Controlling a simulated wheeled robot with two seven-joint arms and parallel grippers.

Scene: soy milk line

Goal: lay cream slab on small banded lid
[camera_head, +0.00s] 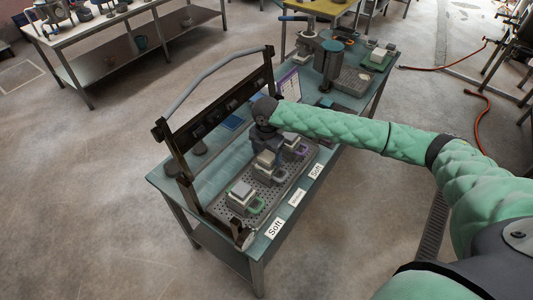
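My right gripper (267,150) points down over the middle of a perforated tray (277,189) on the bench. Its fingers are dark and small here, and I cannot tell whether they are open or shut. A pale block (264,160) is right below or between them. On the tray's near end stands a grey box with a pale top (241,189), beside a green-rimmed piece. A purple-edged piece with a pale block (294,142) is at the far end. I cannot make out which pale piece is the cream slab, or any band on a lid. My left gripper is out of view.
A dark upright frame with a grey curved bar (215,76) stands along the tray's left side. Farther back, a press (327,55) and a green-based box (378,55) stand on the bench.

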